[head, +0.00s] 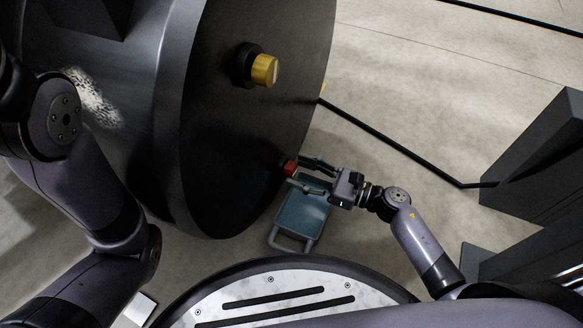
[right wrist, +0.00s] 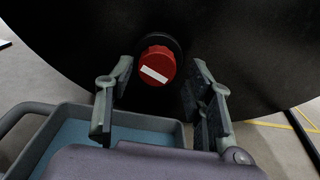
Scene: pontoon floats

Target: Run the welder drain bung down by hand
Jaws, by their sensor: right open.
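A red bung (head: 290,168) with a white stripe sits low on the dark end face of the large float (head: 230,130). In the right wrist view the red bung (right wrist: 156,66) sits in a black collar. My right gripper (head: 301,173) is open at the bung. Its two fingers stand left and right of the bung in the right wrist view, with visible gaps, and it grips nothing. A yellow bung (head: 265,70), also with a pale stripe, sits higher on the same face, away from the gripper. My left arm is at the left of the head view; its gripper is out of frame.
A blue tray with a grey rim and handle (head: 292,243) lies below my right gripper. A black hose (head: 390,142) runs across the floor to a dark block (head: 540,165) at the right.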

